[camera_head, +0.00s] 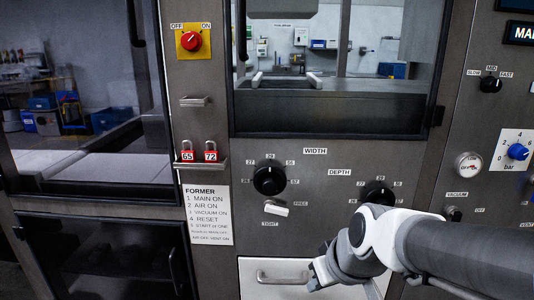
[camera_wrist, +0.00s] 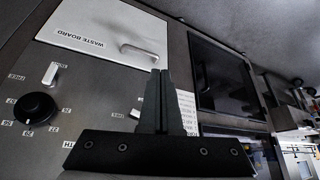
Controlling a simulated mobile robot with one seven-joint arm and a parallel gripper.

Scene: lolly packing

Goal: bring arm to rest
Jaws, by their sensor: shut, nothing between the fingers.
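My arm reaches in from the lower right in the head view. My gripper (camera_head: 318,276) hangs in front of the white drawer at the bottom of the machine's panel, pointing down and left. Its fingers are partly hidden by the wrist in that view. In the wrist view my gripper (camera_wrist: 162,72) shows its two dark fingers pressed together with nothing between them. The wrist view is turned over, with the drawer at the top, labelled WASTE BOARD. I cannot tell how far the gripper is from the drawer.
The drawer (camera_head: 250,282) has a bar handle (camera_head: 280,278). Above it are the width knob (camera_head: 269,180), a white lever (camera_head: 274,210) and the depth knob (camera_head: 379,193), partly behind my arm. Two red padlocks (camera_head: 199,156) hang left. A dark glazed door (camera_head: 105,262) stands lower left.

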